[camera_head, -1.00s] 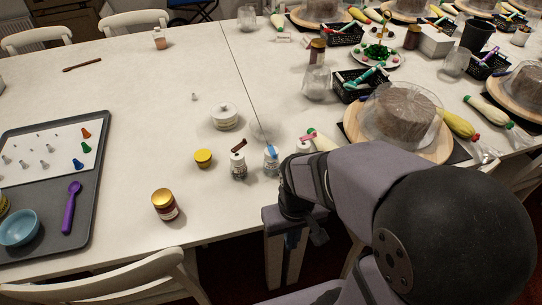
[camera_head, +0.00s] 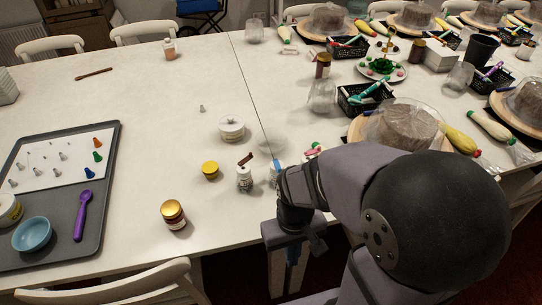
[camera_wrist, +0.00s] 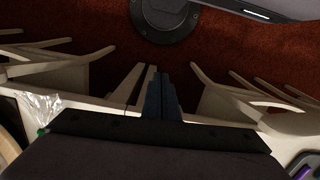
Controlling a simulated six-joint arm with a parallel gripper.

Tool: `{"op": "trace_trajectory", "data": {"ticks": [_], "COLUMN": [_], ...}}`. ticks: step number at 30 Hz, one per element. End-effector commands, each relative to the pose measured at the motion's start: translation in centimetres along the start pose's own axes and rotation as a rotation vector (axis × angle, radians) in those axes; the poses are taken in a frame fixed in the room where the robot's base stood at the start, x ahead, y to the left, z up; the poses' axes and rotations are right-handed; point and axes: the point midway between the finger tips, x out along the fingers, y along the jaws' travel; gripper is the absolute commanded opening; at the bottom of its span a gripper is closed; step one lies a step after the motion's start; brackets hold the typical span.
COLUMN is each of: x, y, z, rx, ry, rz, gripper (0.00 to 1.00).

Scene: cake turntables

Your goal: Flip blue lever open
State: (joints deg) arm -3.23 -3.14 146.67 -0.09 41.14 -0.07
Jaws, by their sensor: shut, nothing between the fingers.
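A small bottle with a blue flip lid (camera_head: 276,172) stands near the table's front edge in the head view. My arm hides its right part, and I cannot tell how far its lid is tipped. My gripper (camera_head: 292,256) hangs point down in front of the table edge, nearer to me than the bottle and apart from it. In the wrist view, the dark blue fingers (camera_wrist: 161,92) are together and empty, over the red floor. The bottle does not show in the wrist view.
A bottle with a dark red flip lid (camera_head: 244,179) stands just left of the blue-lidded one. A yellow-lidded jar (camera_head: 210,171), a gold-lidded jar (camera_head: 173,214) and a white round tin (camera_head: 231,129) are nearby. White chairs (camera_wrist: 228,94) stand along the table edge.

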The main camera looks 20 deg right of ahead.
Motion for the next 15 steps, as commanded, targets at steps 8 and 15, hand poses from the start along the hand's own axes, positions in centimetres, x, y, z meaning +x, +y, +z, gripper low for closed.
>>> {"op": "trace_trajectory", "data": {"ticks": [8, 15], "x": [-3.3, -5.5], "y": [-1.9, -3.7], "z": [-0.9, -8.4], "rx": [-0.093, -0.188], "ry": [-0.137, -0.119], "rz": [0.016, 0.049], "gripper": [0.0, 0.0]}}
